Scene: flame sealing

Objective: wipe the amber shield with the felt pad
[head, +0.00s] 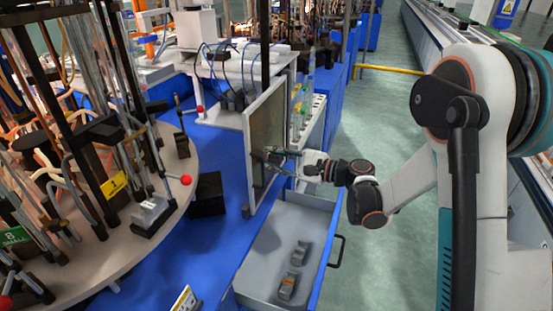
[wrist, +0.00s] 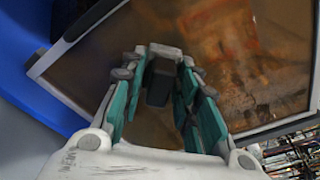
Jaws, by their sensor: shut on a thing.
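The amber shield (head: 266,125) is an upright brownish pane in a light grey frame, at the edge of the blue bench. In the wrist view the shield (wrist: 235,55) fills most of the picture, with a brighter orange, blotchy patch at upper middle. My gripper (head: 274,160) is at the right side of the shield, near its middle height. In the wrist view its fingers are shut on a small dark grey block, the felt pad (wrist: 159,82), held against or very close to the pane. I cannot tell whether they touch. The pad is partly hidden by the fingers.
A round turntable (head: 150,235) with metal rods, hoses and red knobs stands left. A bottle rack (head: 311,115) is behind the shield.

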